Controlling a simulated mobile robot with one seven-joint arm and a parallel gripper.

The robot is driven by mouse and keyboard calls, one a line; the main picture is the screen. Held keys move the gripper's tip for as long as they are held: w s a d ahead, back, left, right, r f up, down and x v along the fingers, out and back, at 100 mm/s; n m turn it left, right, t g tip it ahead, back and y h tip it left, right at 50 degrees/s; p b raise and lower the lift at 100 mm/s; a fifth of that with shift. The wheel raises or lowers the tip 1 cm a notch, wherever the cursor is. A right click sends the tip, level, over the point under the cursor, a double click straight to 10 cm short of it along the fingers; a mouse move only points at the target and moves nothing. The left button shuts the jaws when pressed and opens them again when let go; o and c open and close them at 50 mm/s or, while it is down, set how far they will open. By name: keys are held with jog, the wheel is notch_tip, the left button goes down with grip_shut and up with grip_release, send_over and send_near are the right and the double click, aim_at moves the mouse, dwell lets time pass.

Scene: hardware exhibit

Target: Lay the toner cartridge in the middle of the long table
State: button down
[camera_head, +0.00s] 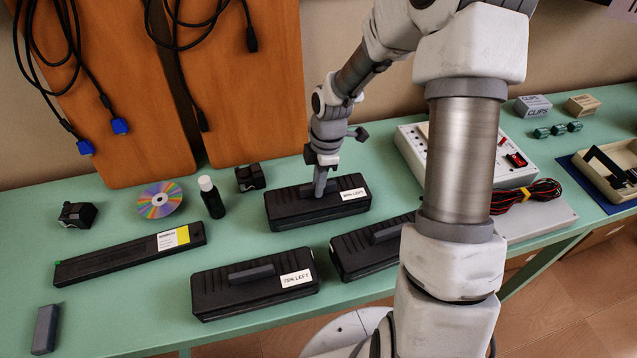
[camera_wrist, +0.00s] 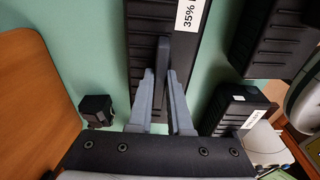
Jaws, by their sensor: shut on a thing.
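The toner cartridge labelled 35% LEFT (camera_head: 325,207) is a black ribbed block with a raised handle on top. It lies on the long green table (camera_head: 120,300) towards the back. My gripper (camera_head: 321,188) comes down from above and is shut on its handle. In the wrist view my gripper's grey fingers (camera_wrist: 164,75) close on the handle, with the cartridge (camera_wrist: 142,40) under them. I see no clear gap between the cartridge and the table. Two similar cartridges lie nearer: one labelled 75% LEFT (camera_head: 230,293) and one (camera_head: 360,258) partly hidden by my arm.
A long black bar (camera_head: 120,260), a disc (camera_head: 160,200), a dark bottle (camera_head: 211,200) and small black parts (camera_head: 250,178) lie to the left. A white device (camera_head: 510,165) and coiled cables (camera_head: 535,190) are to the right. Boards with hanging cables (camera_head: 250,80) stand behind.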

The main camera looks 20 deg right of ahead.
jog(key=c, duration=1.3)
grip_release()
jog(key=shift+f, duration=0.2)
jog(key=o, duration=0.5)
jog(key=shift+c, duration=0.2)
jog(key=shift+r, duration=0.1)
notch_tip(320, 180, up, 12)
jog(key=d+p, duration=0.1)
jog(key=shift+d, duration=0.2)
